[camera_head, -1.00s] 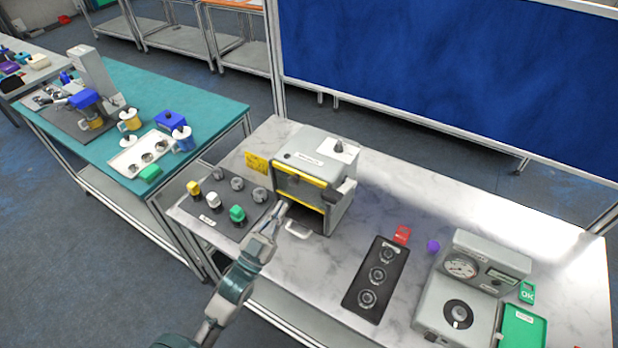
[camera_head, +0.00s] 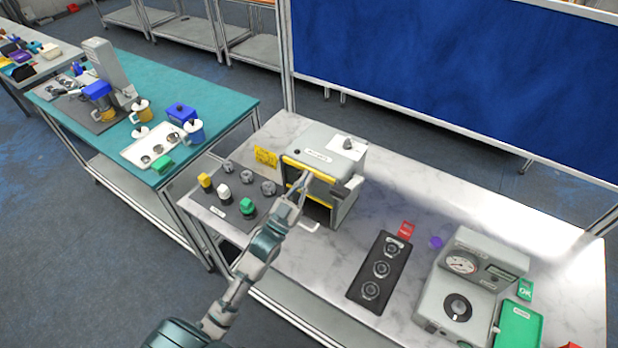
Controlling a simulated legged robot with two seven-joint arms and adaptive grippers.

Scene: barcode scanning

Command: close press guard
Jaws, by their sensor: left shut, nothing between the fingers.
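The press (camera_head: 322,146) is a grey box on the marble-look bench, with a dark opening low in its front. Its guard (camera_head: 322,176) shows as a yellow-edged bar across the upper front. A second yellow strip shows lower down, partly covered by my gripper. My left gripper (camera_head: 303,180) is shut and empty, its tips at the front of the guard near the upper yellow bar. I cannot tell whether they touch it. My right gripper is not in view.
A dark board with several knobs (camera_head: 232,222) lies left of the press. A black tray with three round sockets (camera_head: 364,292) and a grey gauge device (camera_head: 432,300) stand to the right.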

